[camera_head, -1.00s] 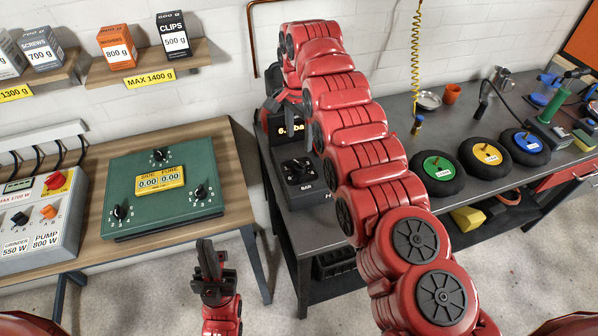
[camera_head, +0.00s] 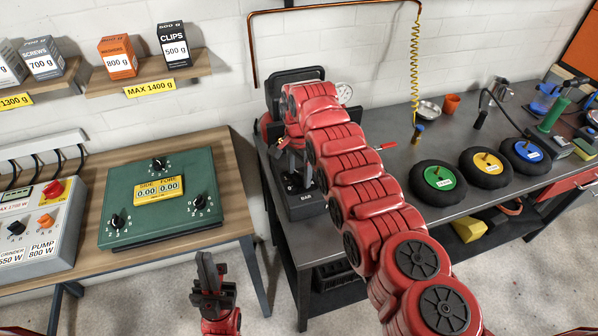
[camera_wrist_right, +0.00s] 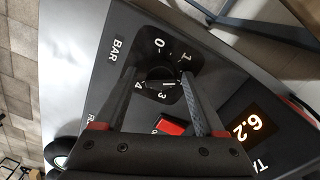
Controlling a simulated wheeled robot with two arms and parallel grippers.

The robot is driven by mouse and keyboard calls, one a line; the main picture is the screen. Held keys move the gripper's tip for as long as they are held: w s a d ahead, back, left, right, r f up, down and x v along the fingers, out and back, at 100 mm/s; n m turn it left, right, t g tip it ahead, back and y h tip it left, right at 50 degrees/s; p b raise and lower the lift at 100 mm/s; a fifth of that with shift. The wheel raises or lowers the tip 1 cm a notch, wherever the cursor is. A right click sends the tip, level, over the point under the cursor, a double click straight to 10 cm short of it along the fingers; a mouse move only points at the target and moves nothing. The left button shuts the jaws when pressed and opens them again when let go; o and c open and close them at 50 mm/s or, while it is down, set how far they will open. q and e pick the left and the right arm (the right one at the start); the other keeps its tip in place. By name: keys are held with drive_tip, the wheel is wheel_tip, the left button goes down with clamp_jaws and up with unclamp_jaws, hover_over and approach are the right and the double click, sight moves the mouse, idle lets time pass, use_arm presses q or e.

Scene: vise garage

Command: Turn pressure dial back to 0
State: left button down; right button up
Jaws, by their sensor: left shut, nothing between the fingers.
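The black pressure dial (camera_wrist_right: 166,84) sits on a dark panel marked BAR, with 0, 1, 3 and 4 readable around it in the right wrist view. A display (camera_wrist_right: 259,125) beside it reads 6.2. My right gripper (camera_wrist_right: 157,74) has its fingers apart, one on each side of the dial knob; I cannot tell if they touch it. In the head view my right arm and gripper (camera_head: 291,160) cover the dial and display, leaving the panel's BAR edge (camera_head: 304,203) visible. My left gripper (camera_head: 207,272) is shut and empty, pointing up, away from the dial.
A green box with several knobs (camera_head: 150,225) and a grey switch box (camera_head: 38,225) stand on the wooden table at left. Several coloured wheels (camera_head: 438,178) and a red-handled lever (camera_head: 386,146) are right of the arm. Shelves with boxes (camera_head: 118,58) hang above left.

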clamp_jaws()
